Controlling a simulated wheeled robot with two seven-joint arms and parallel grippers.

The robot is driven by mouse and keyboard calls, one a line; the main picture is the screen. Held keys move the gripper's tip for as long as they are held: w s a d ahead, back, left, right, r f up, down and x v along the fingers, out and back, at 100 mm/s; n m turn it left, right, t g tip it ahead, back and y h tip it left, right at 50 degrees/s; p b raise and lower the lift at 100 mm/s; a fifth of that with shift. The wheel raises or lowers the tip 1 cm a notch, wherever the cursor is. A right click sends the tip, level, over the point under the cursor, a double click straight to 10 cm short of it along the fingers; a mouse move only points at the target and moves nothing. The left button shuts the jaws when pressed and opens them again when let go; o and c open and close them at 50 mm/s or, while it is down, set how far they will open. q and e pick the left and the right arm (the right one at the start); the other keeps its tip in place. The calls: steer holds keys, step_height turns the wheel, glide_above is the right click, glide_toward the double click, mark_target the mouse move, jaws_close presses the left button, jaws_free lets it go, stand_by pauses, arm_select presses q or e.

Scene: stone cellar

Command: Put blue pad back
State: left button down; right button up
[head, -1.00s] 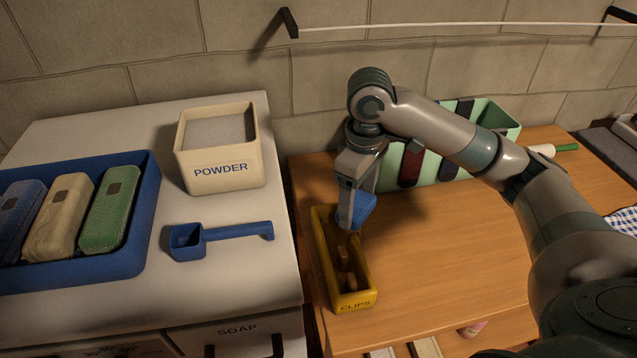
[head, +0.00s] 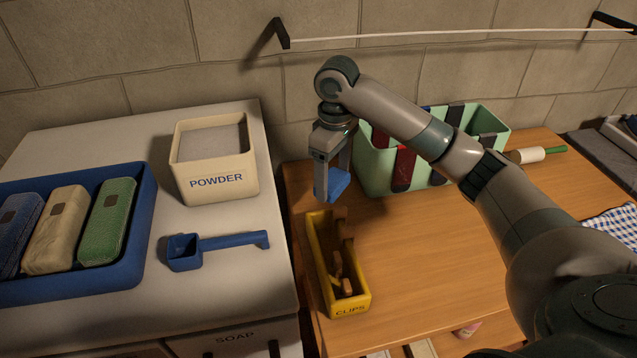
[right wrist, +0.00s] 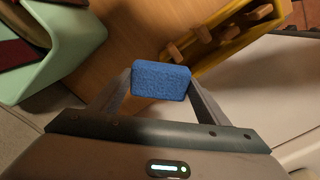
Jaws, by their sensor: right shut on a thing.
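A small blue pad (head: 338,184) is held between the fingers of my right gripper (head: 332,190), above the far end of the yellow CLIPS box. In the right wrist view the blue pad (right wrist: 161,82) sits squarely between both fingertips. The right gripper is shut on it. The yellow CLIPS box (head: 348,306) holds several wooden clips. Beside it, against the wall, a mint-green bin (head: 377,180) with dark and red dividers is partly hidden by my right arm. My left gripper is not in view.
On the white surface at left are a blue tray (head: 146,215) with several cases, a cream POWDER box (head: 215,188) and a blue scoop (head: 184,252). The wooden table's middle is clear.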

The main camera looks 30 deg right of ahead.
steer(key=w+d+p, duration=0.1)
steer(key=w+p, duration=0.1)
steer(key=w, duration=0.8)
steer(key=f, duration=0.4)
steer(key=f+p, duration=0.1)
steer(key=f, duration=0.1)
steer(key=shift+s+d+f, duration=0.1)
steer(key=shift+s+f, duration=0.2)
steer(key=shift+f, duration=0.05)
steer(key=shift+f, duration=0.1)
step_height(320, 180, down, 4)
steer(key=shift+r+p, duration=0.1)
steer(key=shift+p, duration=0.8)
steer(key=shift+w+d+f, duration=0.1)
steer(key=shift+f, duration=0.3)
steer(key=shift+f, duration=0.1)
